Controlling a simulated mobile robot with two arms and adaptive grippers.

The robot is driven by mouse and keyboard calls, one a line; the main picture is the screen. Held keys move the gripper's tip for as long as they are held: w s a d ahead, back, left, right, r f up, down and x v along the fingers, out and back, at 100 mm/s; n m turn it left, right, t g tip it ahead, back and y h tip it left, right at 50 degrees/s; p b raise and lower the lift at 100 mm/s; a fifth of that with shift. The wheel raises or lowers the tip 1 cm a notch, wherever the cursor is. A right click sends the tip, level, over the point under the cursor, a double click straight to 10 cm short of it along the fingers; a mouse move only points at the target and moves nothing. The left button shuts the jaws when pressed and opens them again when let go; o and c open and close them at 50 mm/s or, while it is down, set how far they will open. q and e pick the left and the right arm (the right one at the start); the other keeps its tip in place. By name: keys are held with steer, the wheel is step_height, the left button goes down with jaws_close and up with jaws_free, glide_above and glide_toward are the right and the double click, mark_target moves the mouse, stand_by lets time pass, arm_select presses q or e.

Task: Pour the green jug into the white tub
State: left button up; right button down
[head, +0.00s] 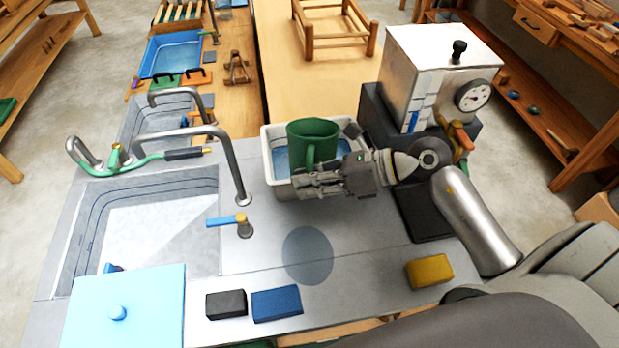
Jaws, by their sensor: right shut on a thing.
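The green jug (313,133) is in the middle of the head view, over the white tub (270,168). It looks close to upright, with its handle facing me. My right gripper (312,178) is shut on the green jug at its handle side, coming in from the right. The white tub stands on the grey counter and shows blue inside, on both sides of the jug. The jug hides much of the tub's inside, and my gripper covers part of its front wall. I cannot tell the jug's height above the tub. My left gripper is not in view.
A metal boiler with a gauge (433,80) stands right of the tub, close to my right arm. A sink (150,225) with taps lies to the left. Black (226,304), blue (276,304) and yellow (429,271) blocks lie along the front. The counter before the tub is clear.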

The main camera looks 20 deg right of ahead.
mark_target(310, 162)
steer(key=shift+r+m+g+p, duration=0.3)
steer(key=shift+r+m+p, duration=0.2)
steer(key=shift+r+p, duration=0.9)
steer(key=shift+w+r, duration=0.1)
stand_by(0.3)
steer(key=shift+w+d+r+p, duration=0.1)
steer(key=shift+r+p, duration=0.2)
steer(key=shift+p, duration=0.25)
steer(key=shift+r, duration=0.1)
steer(key=shift+w+d+r+m+g+y+p, duration=0.15)
steer(key=shift+r+m+g+y+p, duration=0.15)
steer(key=shift+m+p, duration=0.15)
steer(key=shift+w+r+p, duration=0.1)
steer(key=shift+r+p, duration=0.2)
steer(key=shift+p, duration=0.05)
steer(key=shift+w+d+r+m+g+y+p, duration=0.15)
steer(key=shift+w+r+m+p, duration=0.1)
steer(key=shift+r+p, duration=0.25)
steer(key=shift+w+r+m+g+y+p, duration=0.1)
steer(key=shift+r+m+g+y+p, duration=0.1)
steer(key=shift+r+p, duration=0.25)
steer(key=shift+w+d+r, duration=0.1)
steer(key=shift+r, duration=0.2)
